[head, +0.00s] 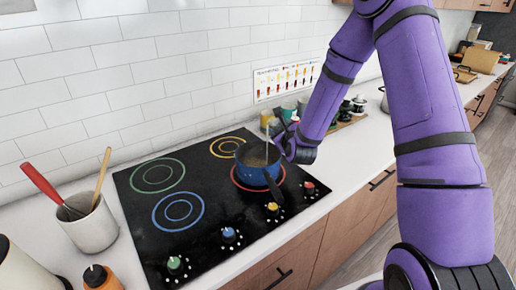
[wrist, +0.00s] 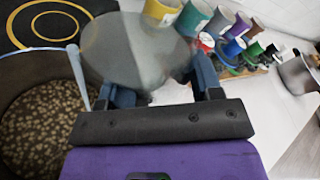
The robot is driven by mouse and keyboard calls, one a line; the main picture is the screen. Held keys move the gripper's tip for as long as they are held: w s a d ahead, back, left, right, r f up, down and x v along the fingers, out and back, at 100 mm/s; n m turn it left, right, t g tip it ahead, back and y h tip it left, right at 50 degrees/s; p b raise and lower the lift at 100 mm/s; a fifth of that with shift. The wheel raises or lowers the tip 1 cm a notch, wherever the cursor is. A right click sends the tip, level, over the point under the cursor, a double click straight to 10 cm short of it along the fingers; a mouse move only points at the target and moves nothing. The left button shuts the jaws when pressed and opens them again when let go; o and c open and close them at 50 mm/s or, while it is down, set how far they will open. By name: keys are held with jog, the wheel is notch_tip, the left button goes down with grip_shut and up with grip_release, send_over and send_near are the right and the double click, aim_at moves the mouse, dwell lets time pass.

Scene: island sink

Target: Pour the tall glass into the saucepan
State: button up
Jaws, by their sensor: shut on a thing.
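The tall glass (wrist: 150,50) is see-through and grey, and its round end faces my camera in the wrist view. My gripper (wrist: 155,84) is shut on it, with a dark blue finger on each side. The blue saucepan (head: 252,174) stands on the red-ringed burner in the head view. In the wrist view the saucepan (wrist: 18,78) lies to the left of the glass, with brown speckled contents inside. In the head view my gripper (head: 280,143) is at the saucepan's right rim; I cannot clearly make out the glass there or how far it is tilted.
The black cooktop (head: 205,205) has several coloured knobs along its front edge. Coloured cups (wrist: 220,22) stand behind and right of the glass. A utensil crock (head: 90,228) and an orange bottle (head: 101,278) are at left. A tiled wall closes the back.

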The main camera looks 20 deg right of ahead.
aim_at(279, 124)
jog(key=shift+a+f+n, duration=0.1)
jog(key=shift+a+n, duration=0.05)
jog(key=shift+n, duration=0.15)
jog(key=shift+r+n+t+h+p, duration=0.35)
jog(key=shift+r+n+t, duration=0.6)
jog(key=shift+n, duration=0.35)
dwell(1.1)
jog(key=shift+d+f+n+t+p, duration=0.1)
jog(key=shift+f+n+t+p, duration=0.2)
jog(key=shift+n, duration=0.5)
jog(key=shift+d+f+n+t+p, duration=0.1)
jog(key=shift+n+t+p, duration=0.15)
jog(key=shift+n+t, duration=0.4)
dwell(1.0)
jog(key=shift+s+a+r+n, duration=0.25)
jog(key=shift+a+r+n, duration=0.25)
jog(key=shift+a+n, duration=0.45)
dwell(0.3)
jog(key=shift+r+n+t+y+p, duration=0.4)
jog(key=shift+r+n+t, duration=0.25)
jog(key=shift+n, duration=0.55)
dwell(0.3)
